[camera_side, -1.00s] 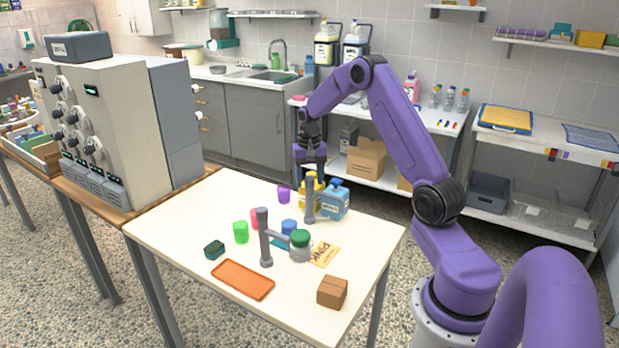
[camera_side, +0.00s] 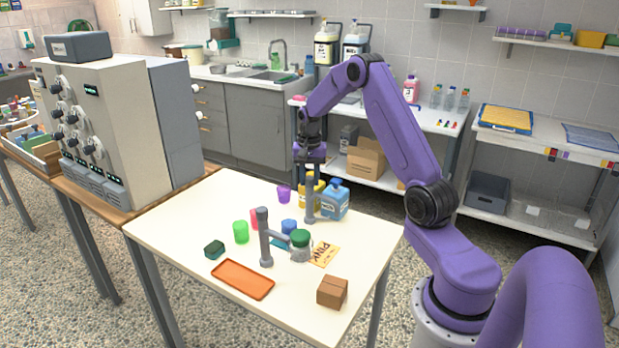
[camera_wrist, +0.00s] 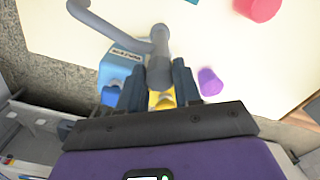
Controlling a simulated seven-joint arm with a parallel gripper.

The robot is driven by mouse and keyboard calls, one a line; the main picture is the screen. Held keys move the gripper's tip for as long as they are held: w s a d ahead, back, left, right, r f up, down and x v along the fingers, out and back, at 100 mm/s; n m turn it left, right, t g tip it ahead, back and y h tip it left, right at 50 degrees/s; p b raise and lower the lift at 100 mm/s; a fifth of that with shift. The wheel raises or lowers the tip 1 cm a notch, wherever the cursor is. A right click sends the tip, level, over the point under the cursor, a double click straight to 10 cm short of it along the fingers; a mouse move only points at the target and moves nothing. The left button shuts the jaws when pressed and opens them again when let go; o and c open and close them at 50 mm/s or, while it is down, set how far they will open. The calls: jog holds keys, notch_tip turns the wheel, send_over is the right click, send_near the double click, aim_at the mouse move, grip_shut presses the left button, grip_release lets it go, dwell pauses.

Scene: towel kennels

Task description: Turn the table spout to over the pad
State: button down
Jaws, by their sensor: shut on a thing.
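My gripper (camera_side: 310,160) points down over the back of the white table. It is shut on the top of a grey upright of the table spout (camera_side: 310,198); the wrist view shows that upright (camera_wrist: 160,65) between the fingers, with a grey tube running to the upper left. How the two uprights connect is unclear.
A blue bottle (camera_side: 335,202) and a yellow bottle (camera_side: 311,186) crowd the held upright. Purple (camera_side: 284,193), green (camera_side: 240,231) and other cups stand left.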

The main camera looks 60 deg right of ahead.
jog(key=m, duration=1.1)
jog(key=shift+m, duration=2)
jog(key=c, duration=0.8)
grip_release()
notch_tip(320, 180, up, 18)
jog(key=shift+f, duration=0.25)
